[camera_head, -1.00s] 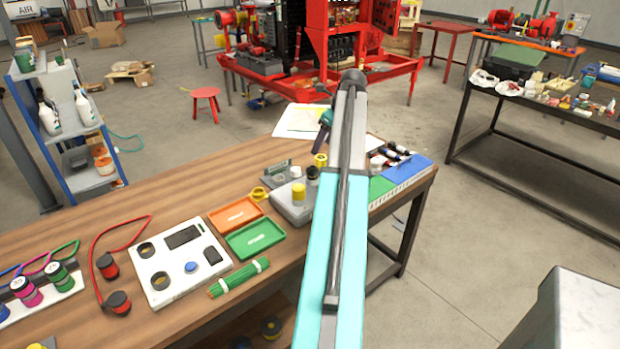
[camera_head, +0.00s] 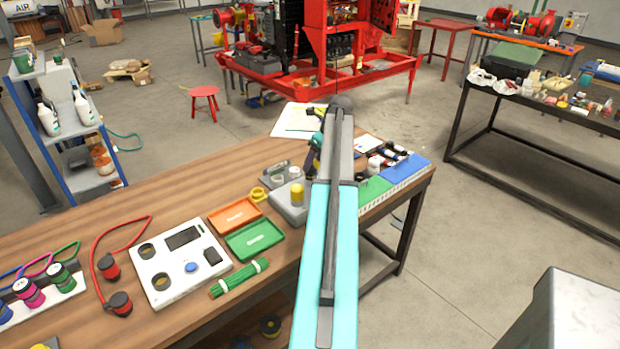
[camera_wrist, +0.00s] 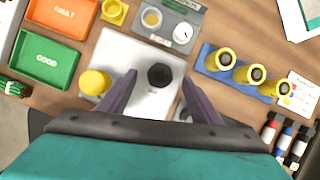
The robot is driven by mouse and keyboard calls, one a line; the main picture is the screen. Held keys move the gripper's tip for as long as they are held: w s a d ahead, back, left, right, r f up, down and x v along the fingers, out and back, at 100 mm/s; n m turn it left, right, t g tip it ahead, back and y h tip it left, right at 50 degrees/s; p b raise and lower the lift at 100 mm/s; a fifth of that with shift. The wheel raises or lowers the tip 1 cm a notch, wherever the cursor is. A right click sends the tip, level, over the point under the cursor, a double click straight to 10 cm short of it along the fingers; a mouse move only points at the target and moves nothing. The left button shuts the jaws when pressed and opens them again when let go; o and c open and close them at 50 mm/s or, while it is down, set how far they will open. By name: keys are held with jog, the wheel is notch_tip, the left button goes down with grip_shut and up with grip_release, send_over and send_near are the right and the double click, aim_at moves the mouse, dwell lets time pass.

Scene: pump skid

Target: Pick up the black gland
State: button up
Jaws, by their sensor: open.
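The black gland (camera_wrist: 160,76) shows in the wrist view as a small dark hexagonal piece on a light grey plate (camera_wrist: 132,60). My gripper (camera_wrist: 156,84) is open, with one dark finger on each side of the gland in the picture. The fingers appear apart from it; the height above it cannot be told. In the head view my arm covers the gland, and the plate (camera_head: 287,212) shows only in part. A yellow cylindrical piece (camera_wrist: 95,82) stands on the plate left of the gland, also visible in the head view (camera_head: 297,194).
An orange tray (camera_wrist: 62,14) and a green tray (camera_wrist: 44,60) lie left of the plate. A blue rack (camera_wrist: 212,58) holds yellow cylinders at right. Small bottles (camera_wrist: 281,140) stand further right.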

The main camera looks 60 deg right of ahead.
aim_at(311, 175)
dwell(0.3)
jog(key=shift+p+x, duration=1.1)
jog(key=shift+x, duration=1.5)
jog(key=c, duration=1.3)
